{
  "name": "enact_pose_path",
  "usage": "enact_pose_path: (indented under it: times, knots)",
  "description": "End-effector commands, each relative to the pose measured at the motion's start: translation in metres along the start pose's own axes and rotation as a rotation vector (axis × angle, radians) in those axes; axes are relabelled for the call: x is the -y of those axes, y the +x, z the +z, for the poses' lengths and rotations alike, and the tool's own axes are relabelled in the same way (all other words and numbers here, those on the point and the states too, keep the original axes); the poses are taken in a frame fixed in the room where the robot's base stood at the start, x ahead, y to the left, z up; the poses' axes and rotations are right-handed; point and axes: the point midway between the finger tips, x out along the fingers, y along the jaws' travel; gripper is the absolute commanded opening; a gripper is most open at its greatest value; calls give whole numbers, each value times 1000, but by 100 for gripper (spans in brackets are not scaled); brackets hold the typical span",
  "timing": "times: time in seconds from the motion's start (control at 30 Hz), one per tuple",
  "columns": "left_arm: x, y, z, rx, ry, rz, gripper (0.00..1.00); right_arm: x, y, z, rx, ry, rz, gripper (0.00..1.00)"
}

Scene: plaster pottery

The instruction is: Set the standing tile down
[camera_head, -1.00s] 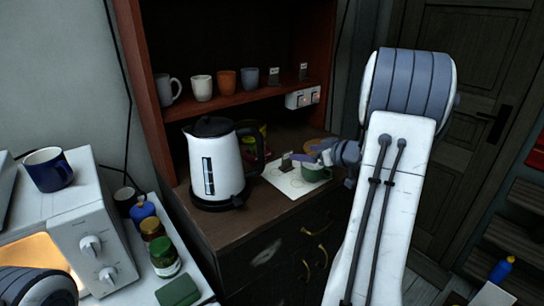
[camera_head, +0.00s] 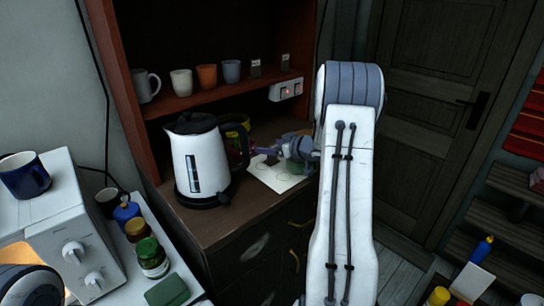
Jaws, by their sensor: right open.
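A small dark tile (camera_head: 271,159) stands on the white sheet (camera_head: 275,180) on the cabinet top, right of the kettle. My right gripper (camera_head: 268,150) is open, reaching in low from the right with its fingers at or just behind the tile. I cannot tell whether they touch it. A green mug (camera_head: 296,167) stands on the sheet beside the gripper, partly hidden by it and by my arm. Two more small dark tiles stand on the shelf above, one (camera_head: 256,68) left of the other (camera_head: 285,62). My left gripper is not in view.
A white kettle (camera_head: 200,160) stands close to the left of the sheet. Several mugs stand along the shelf (camera_head: 220,93) above. A green-lidded jar (camera_head: 152,258) and a blue mug (camera_head: 25,175) are at the left. Free floor shows right of my arm.

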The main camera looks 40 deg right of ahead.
Motion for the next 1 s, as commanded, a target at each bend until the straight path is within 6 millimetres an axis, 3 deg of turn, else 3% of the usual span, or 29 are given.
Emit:
enact_pose_path:
  times: [0.17, 0.27, 0.4, 0.43, 0.77, 1.0]
  knots:
    - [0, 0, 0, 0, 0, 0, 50, -1, -1, 0, 0, 1, 3, 90]
    - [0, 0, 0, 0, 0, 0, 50, -1, -1, 1, 0, 1, 3, 59]
    - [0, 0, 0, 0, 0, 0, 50, -1, -1, 1, 1, 1, 2, 6]
    - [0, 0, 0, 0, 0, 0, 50, -1, -1, 1, 0, 1, 2, 0]
    - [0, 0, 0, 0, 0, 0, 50, -1, -3, -4, 0, -1, 2, 0]
    - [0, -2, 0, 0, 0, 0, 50, -2, -15, -34, -3, -4, 4, 0]
